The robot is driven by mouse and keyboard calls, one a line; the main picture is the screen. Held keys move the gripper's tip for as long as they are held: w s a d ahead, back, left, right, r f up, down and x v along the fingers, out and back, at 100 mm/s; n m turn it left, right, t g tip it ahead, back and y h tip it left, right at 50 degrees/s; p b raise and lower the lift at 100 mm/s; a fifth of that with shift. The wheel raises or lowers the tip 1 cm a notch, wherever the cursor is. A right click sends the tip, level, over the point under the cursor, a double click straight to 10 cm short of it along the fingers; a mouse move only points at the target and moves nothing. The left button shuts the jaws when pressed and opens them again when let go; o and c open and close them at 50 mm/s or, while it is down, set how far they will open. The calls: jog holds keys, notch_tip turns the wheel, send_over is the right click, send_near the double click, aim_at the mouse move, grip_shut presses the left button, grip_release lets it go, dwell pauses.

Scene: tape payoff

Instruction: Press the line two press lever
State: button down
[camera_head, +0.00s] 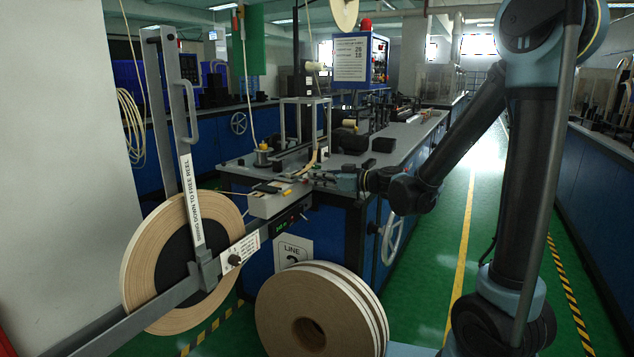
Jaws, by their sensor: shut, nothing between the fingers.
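I cannot tell for sure that this piece is the press lever. My gripper (316,178) is shut and empty, pointing left at the bench corner, just right of the box. It appears apart from the dark piece; its fingertips are small and their exact gap to the box is unclear.
A large tape reel (147,272) hangs at left beside an upright grey bar labelled "SWING DOWN TO FREE REEL" (192,200). Wide tape rolls (290,318) stand in front of the bench. A handwheel (391,240) is on the bench side. The green aisle at right is clear.

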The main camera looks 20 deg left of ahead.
jog(key=s+d+f, duration=0.2)
jog(key=d, duration=0.7)
dwell(0.5)
jog(key=shift+d, duration=0.1)
jog(key=s+d+f+m+h, duration=0.4)
jog(key=s+d+m+h, duration=0.1)
jog(key=d, duration=0.7)
jog(key=s+d+f+m+g+h, duration=0.1)
jog(key=s+d+f+m+h, duration=0.4)
jog(key=d, duration=0.8)
jog(key=s+d+f+m+h, duration=0.5)
jog(key=s+d, duration=0.3)
jog(key=d, duration=0.4)
jog(key=shift+s+d+g+h, duration=0.25)
jog(key=shift+d+g+h, duration=0.1)
jog(key=shift+h, duration=0.35)
jog(key=shift+f, duration=0.1)
